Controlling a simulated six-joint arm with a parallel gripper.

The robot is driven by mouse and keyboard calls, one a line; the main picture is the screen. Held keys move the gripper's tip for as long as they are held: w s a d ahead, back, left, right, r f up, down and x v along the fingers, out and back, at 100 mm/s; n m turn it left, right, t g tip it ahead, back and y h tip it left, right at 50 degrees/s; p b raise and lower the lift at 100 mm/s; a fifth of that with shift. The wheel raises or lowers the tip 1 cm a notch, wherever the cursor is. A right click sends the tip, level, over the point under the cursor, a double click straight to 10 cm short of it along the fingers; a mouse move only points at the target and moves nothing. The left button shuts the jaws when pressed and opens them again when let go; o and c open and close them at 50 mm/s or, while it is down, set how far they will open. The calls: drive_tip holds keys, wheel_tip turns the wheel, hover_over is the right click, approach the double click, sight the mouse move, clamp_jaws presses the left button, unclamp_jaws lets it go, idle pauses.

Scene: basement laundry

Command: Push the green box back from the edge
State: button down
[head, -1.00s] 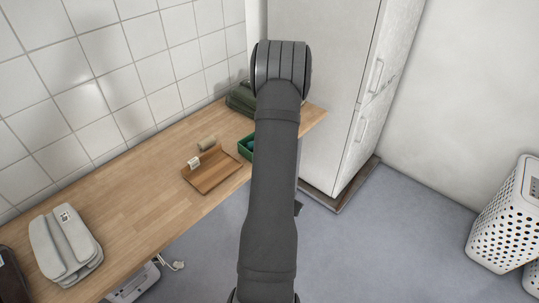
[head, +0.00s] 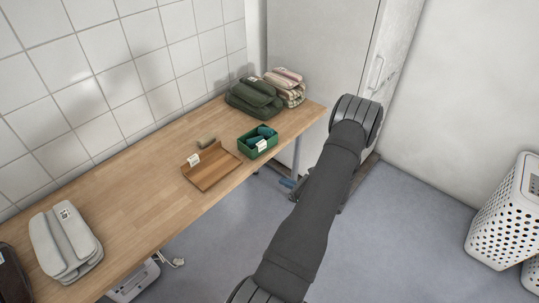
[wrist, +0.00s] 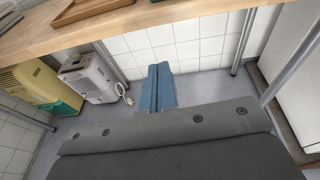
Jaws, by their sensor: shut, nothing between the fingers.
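The green box (head: 249,153) sits at the front edge of the wooden counter (head: 130,187) in the head view. It is open on top, holds dark teal items and has a white label on its front. I cannot tell if it overhangs the edge. My gripper (head: 286,182) is off the counter, to the lower right of the box and apart from it. Its blue fingers (wrist: 158,86) are shut and empty in the wrist view, below the counter's edge. The box cannot be made out clearly in the wrist view.
A wooden tray (head: 212,170) lies left of the box. Behind are a dark green folded bundle (head: 253,98) and striped cloths (head: 286,88). A grey bundle (head: 65,243) lies far left. Metal legs (wrist: 243,40) and a white appliance (wrist: 90,77) stand under the counter.

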drive_tip(key=w+d+r+m+t, duration=0.2)
drive_tip(key=d+r+t, duration=0.1)
drive_tip(key=d, duration=0.1)
approach(264, 150)
drive_tip(key=x, duration=0.7)
drive_tip(key=shift+f, duration=0.15)
drive_tip(key=x, duration=0.3)
drive_tip(key=shift+w+a, duration=0.25)
drive_tip(key=shift+a, duration=0.05)
